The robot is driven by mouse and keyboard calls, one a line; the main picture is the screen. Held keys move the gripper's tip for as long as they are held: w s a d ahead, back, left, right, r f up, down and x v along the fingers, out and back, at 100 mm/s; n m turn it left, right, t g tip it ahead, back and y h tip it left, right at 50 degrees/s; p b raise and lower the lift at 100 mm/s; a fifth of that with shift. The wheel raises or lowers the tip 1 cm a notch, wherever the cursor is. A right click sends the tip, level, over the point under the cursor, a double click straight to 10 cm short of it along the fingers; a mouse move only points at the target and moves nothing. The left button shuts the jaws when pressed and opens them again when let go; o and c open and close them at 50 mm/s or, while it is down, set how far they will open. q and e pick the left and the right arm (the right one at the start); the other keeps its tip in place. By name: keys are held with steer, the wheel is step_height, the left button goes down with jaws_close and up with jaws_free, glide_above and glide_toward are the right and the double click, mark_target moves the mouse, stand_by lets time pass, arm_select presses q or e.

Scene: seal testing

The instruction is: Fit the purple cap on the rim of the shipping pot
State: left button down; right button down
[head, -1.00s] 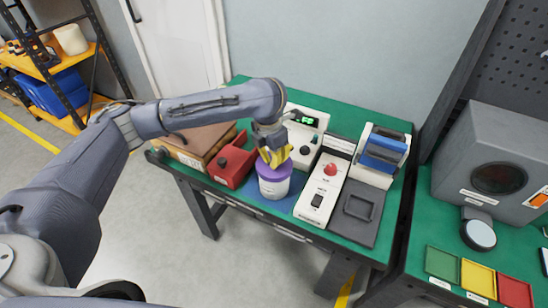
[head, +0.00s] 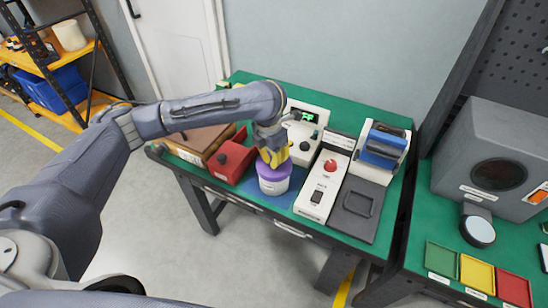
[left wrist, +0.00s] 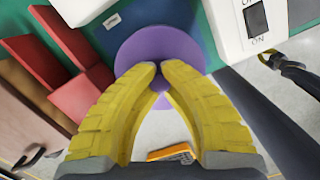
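The purple cap (head: 269,174) is at the top of the white shipping pot (head: 273,187) in the head view. It looks level and on or very close to the rim; I cannot tell if it is fully seated. My left gripper (head: 273,162) points down over the cap from above, with its yellow fingers at the cap's middle. In the left wrist view the cap (left wrist: 140,48) is a round purple disc behind the fingertips (left wrist: 157,68), which are nearly together at its centre and seem closed on its grip. The pot is hidden there. My right gripper does not show.
A red container (head: 232,160) stands close left of the pot. A white control box with a red button (head: 325,178) stands close right. A device with a green display (head: 304,128) is behind. The pot stands on a blue mat (head: 283,200) near the table's front edge.

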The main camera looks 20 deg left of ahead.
arm_select(q)
steer(key=shift+f, duration=0.3)
steer(key=c, duration=1.5)
jaws_free()
steer(key=shift+r, duration=0.1)
steer(key=shift+r, duration=3.4)
